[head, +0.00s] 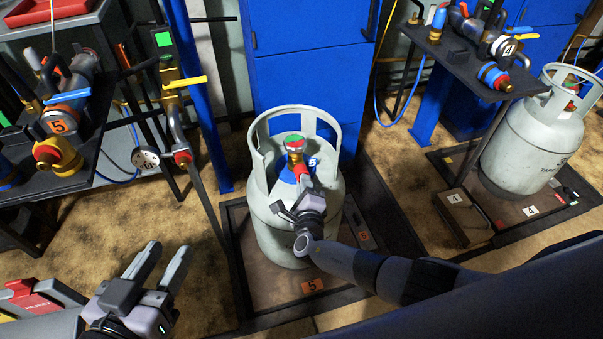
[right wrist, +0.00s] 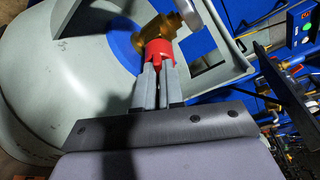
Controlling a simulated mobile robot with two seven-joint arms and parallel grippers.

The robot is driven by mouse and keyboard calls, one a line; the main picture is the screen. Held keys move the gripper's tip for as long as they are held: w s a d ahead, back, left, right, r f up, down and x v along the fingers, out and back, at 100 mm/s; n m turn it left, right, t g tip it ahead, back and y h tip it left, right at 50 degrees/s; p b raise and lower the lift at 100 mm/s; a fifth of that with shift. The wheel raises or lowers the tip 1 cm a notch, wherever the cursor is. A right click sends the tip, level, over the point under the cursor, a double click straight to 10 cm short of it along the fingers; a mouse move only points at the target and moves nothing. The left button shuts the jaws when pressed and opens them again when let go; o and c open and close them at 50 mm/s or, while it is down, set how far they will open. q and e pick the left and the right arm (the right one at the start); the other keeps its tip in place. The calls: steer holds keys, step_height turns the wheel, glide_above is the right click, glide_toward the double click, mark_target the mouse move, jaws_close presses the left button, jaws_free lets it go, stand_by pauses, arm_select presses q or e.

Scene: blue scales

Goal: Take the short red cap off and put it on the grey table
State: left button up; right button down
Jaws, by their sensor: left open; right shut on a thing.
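The short red cap (right wrist: 158,52) sits against the brass valve (right wrist: 168,30) of the gas cylinder in the right wrist view. My right gripper (right wrist: 157,72) is shut on the cap, with both fingertips at its lower edge. In the head view the cap (head: 303,177) shows just below the valve, and the right gripper (head: 304,188) reaches it from the front. The grey cylinder (head: 270,222) stands upright on a scale. My left gripper (head: 168,258) is open and empty at the lower left. The grey table is not clearly identifiable; a grey-topped surface (head: 30,30) shows at the upper left.
The scale platform (head: 255,290) bears a label 5. A dark shelf (head: 75,180) with filling fittings stands left, and a hose with a yellow-handled valve (head: 185,82) hangs beside it. A second cylinder (head: 530,140) stands right. Blue cabinets (head: 300,80) stand behind.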

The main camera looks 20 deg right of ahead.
steer(key=shift+r, duration=0.1)
steer(key=shift+s+p, duration=0.15)
steer(key=shift+p, duration=0.15)
steer(key=shift+s+d+p, duration=0.1)
steer(key=shift+s+p, duration=0.75)
steer(key=shift+s, duration=0.45)
steer(key=d+p+v, duration=0.1)
steer(key=p+v, duration=0.2)
steer(key=v, duration=0.3)
steer(key=shift+d+f, duration=0.2)
steer(key=shift+f, duration=0.35)
steer(key=shift+s, duration=0.15)
